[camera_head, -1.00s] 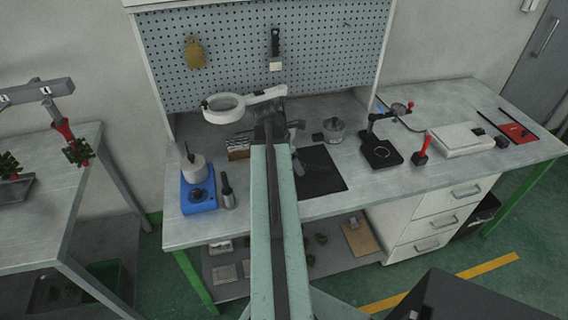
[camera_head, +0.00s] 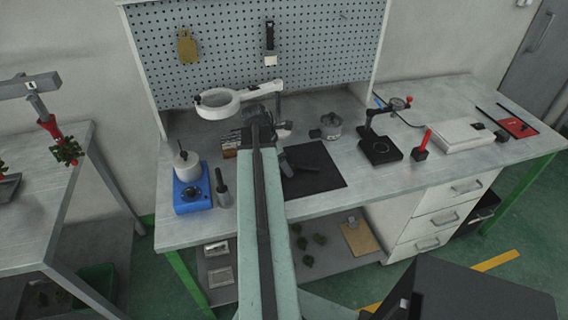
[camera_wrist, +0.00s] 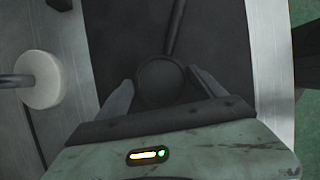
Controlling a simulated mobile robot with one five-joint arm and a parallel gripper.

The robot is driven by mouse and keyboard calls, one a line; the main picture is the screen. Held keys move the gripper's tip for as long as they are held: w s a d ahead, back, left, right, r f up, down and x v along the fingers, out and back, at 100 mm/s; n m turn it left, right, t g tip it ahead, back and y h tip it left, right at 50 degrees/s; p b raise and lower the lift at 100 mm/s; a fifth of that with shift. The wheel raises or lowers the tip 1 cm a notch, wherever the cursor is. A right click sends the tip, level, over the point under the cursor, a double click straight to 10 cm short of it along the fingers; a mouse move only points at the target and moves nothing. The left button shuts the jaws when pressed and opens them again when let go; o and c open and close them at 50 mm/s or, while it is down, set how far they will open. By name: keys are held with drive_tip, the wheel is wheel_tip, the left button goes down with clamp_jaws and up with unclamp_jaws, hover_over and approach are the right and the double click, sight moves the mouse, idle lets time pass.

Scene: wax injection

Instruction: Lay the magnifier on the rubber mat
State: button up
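The black rubber mat (camera_head: 325,180) lies flat on the workbench, partly hidden by my arm. In the wrist view the mat (camera_wrist: 215,40) fills the middle. The magnifier (camera_wrist: 160,78), a dark round lens with a thin dark handle running up the picture, appears to lie on the mat. In the head view a thin dark line on the mat (camera_head: 312,169) may be its handle. My gripper (camera_wrist: 161,76) is open, one finger on either side of the lens, with narrow gaps. In the head view my gripper (camera_head: 285,164) is low over the mat's left edge.
A ring lamp (camera_head: 218,104) on a white arm stands behind my arm. A blue wax pot (camera_head: 193,195) is left. A white round piece (camera_wrist: 42,80) is close to my gripper.

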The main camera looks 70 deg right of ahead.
drive_tip(key=shift+o, duration=0.9)
drive_tip(key=shift+r+p, duration=0.5)
drive_tip(key=shift+r, duration=0.05)
drive_tip(key=p+v, duration=1)
drive_tip(key=v, duration=0.1)
drive_tip(key=shift+w+a, duration=0.2)
